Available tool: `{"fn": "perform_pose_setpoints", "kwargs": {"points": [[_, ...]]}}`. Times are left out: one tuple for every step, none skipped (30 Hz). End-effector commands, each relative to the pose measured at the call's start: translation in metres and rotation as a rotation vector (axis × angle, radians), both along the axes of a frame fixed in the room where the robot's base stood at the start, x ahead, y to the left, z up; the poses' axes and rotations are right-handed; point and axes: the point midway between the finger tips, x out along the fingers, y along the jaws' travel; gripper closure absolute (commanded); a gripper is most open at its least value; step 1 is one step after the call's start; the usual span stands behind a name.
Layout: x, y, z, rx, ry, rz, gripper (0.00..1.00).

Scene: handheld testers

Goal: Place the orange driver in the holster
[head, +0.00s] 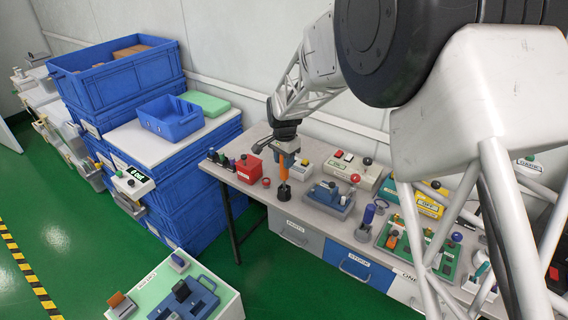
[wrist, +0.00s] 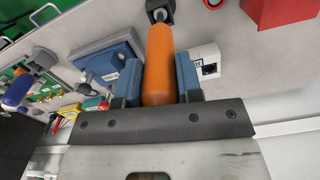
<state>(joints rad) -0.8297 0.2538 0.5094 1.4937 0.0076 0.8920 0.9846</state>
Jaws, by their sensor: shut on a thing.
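The orange driver (head: 284,170) hangs roughly upright below my gripper (head: 286,158), near the left part of the bench. In the wrist view the orange handle (wrist: 158,62) lies between the two blue fingers of my gripper (wrist: 160,78), which are shut on it. A small black holder (head: 284,194), which looks like the holster, stands on the bench directly under the driver. It also shows at the top of the wrist view (wrist: 167,11). The driver's grey shaft end meets or overlaps the holder there; I cannot tell how far it is inside.
A red box (head: 244,167) stands left of the driver, and a blue device (head: 329,198) stands close on its right. A white box with buttons (head: 314,173) is behind. More testers crowd the bench to the right. Stacked blue crates (head: 190,190) stand at left.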

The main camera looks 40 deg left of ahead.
Motion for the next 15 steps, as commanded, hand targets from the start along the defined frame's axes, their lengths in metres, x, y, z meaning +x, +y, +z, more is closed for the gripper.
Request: {"fn": "perform_pose_setpoints", "kwargs": {"points": [[0.0001, 0.0001, -0.0055, 0.0, 0.0, 0.0, 1.0], [0.0002, 0.0002, -0.008, 0.0, 0.0, 0.0, 1.0], [0.0001, 0.0001, -0.0108, 0.001, -0.001, 0.0, 1.0], [0.0002, 0.0002, -0.0123, 0.002, -0.001, 0.0, 1.0], [0.0002, 0.0002, -0.0134, 0.002, -0.001, 0.0, 1.0], [0.0002, 0.0002, -0.0143, 0.002, -0.001, 0.0, 1.0], [0.0002, 0.0002, -0.0146, 0.002, -0.001, 0.0, 1.0], [0.0002, 0.0002, -0.0147, 0.002, -0.001, 0.0, 1.0], [0.0002, 0.0002, -0.0146, 0.002, -0.001, 0.0, 1.0], [0.0002, 0.0002, -0.0146, 0.002, -0.001, 0.0, 1.0], [0.0002, 0.0002, -0.0146, 0.002, -0.001, 0.0, 1.0], [0.0002, 0.0002, -0.0146, 0.002, -0.001, 0.0, 1.0], [0.0002, 0.0002, -0.0146, 0.002, -0.001, 0.0, 1.0], [0.0002, 0.0002, -0.0147, 0.002, -0.001, 0.0, 1.0], [0.0002, 0.0001, -0.015, 0.001, -0.001, 0.0, 1.0]]}}
